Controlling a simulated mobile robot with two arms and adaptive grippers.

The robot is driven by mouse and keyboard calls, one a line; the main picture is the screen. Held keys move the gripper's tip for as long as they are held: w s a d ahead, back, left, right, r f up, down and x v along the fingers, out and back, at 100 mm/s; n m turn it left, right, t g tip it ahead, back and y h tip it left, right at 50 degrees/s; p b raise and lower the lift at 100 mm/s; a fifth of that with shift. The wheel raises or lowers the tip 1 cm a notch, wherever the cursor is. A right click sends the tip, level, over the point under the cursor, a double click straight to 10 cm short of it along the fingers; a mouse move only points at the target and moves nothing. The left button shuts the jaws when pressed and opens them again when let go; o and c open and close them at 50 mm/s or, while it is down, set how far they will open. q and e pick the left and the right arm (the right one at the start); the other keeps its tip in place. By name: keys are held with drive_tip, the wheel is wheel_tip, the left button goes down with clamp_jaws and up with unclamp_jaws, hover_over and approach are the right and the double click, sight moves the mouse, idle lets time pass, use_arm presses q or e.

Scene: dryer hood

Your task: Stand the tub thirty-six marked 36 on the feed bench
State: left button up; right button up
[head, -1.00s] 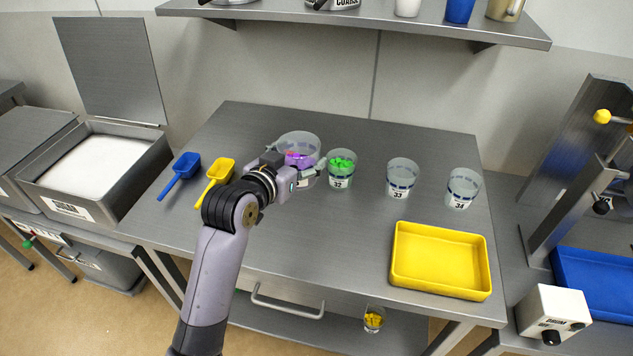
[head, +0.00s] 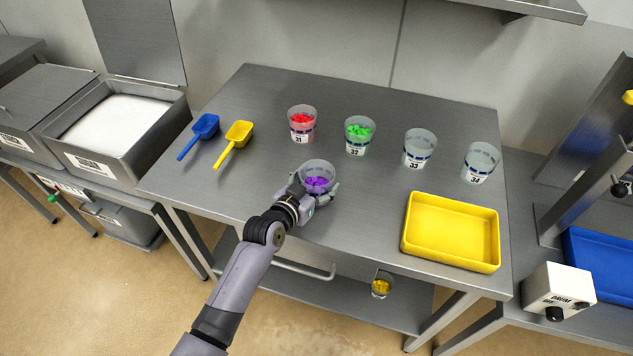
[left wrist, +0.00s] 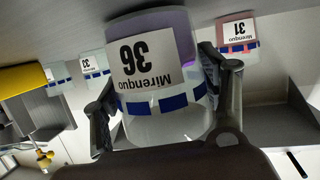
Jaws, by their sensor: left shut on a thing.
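The tub marked 36 (head: 317,172) is a clear tub with purple pieces inside and a band of blue blocks. My left gripper (head: 315,190) is shut around its sides, over the front middle of the steel feed bench (head: 250,165). In the left wrist view, which is upside down, the 36 label on the tub (left wrist: 155,70) faces the camera between the two fingers (left wrist: 165,105). The tub looks about upright and close to the bench top. I cannot tell whether its base touches it. My right gripper is not in view.
Tubs 31 (head: 302,125) with red pieces, 32 (head: 358,137) with green, 33 (head: 419,149) and 34 (head: 480,163) stand behind. A yellow tray (head: 452,232) is at right; blue (head: 206,125) and yellow (head: 239,133) scoops lie left. A tub with yellow pieces (head: 382,285) sits below.

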use_arm(q)
drive_tip(key=shift+f, duration=0.1)
drive_tip(key=o, duration=0.8)
drive_tip(key=shift+f, duration=0.1)
drive_tip(key=o, duration=0.5)
drive_tip(key=shift+r, duration=0.25)
drive_tip(key=v, duration=1.2)
drive_tip(key=shift+a+b, duration=0.1)
drive_tip(key=shift+b, duration=0.3)
